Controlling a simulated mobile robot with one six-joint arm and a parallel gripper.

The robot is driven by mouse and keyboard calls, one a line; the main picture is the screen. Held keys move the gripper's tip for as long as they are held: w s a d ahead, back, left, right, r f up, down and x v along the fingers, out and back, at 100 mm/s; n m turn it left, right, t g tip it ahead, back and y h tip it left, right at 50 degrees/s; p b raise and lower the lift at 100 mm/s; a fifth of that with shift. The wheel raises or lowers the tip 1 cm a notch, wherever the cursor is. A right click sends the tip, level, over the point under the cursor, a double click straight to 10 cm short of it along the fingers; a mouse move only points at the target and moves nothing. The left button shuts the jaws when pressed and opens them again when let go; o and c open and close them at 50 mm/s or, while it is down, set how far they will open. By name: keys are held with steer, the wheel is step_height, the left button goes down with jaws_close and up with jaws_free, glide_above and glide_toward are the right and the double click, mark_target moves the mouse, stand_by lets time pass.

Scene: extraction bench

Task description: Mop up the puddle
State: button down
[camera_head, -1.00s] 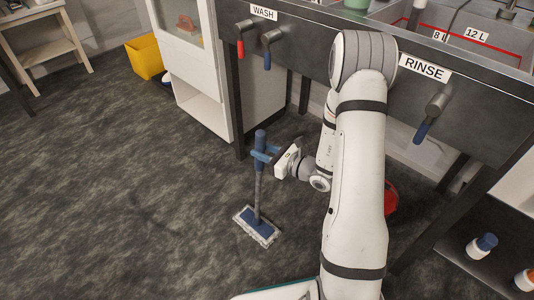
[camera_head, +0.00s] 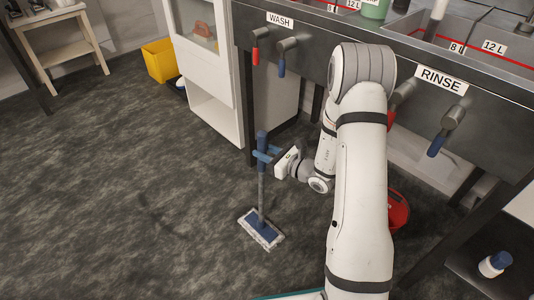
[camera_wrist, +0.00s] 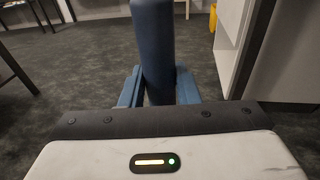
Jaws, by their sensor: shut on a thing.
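A mop with a blue handle grip (camera_head: 262,140), a grey pole and a flat blue head with a pale pad (camera_head: 262,232) stands upright, its head at floor level. My gripper (camera_head: 267,155) is shut on the blue handle. In the wrist view, the handle (camera_wrist: 153,50) rises between the blue fingers of my gripper (camera_wrist: 157,88). I cannot make out a puddle on the dark mottled floor (camera_head: 120,190) in either view.
A sink bench (camera_head: 310,50) with WASH and RINSE labels runs along the right. A white cabinet (camera_head: 217,105) stands beside it, with a yellow bucket (camera_head: 160,61) beyond. A wooden stool (camera_head: 50,45) is at the far left. A red object (camera_head: 398,212) lies under the bench. Open floor spreads left of the mop.

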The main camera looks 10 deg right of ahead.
steer(key=shift+w+d+r+x, duration=0.1)
steer(key=shift+w+r+x, duration=0.05)
steer(key=shift+x, duration=0.75)
steer(key=shift+w+d+r+x, duration=0.1)
steer(key=shift+d+x, duration=0.05)
steer(key=shift+x, duration=0.75)
steer(key=shift+r, duration=0.1)
steer(key=shift+r+p, duration=1.9)
steer(key=shift+r, duration=1)
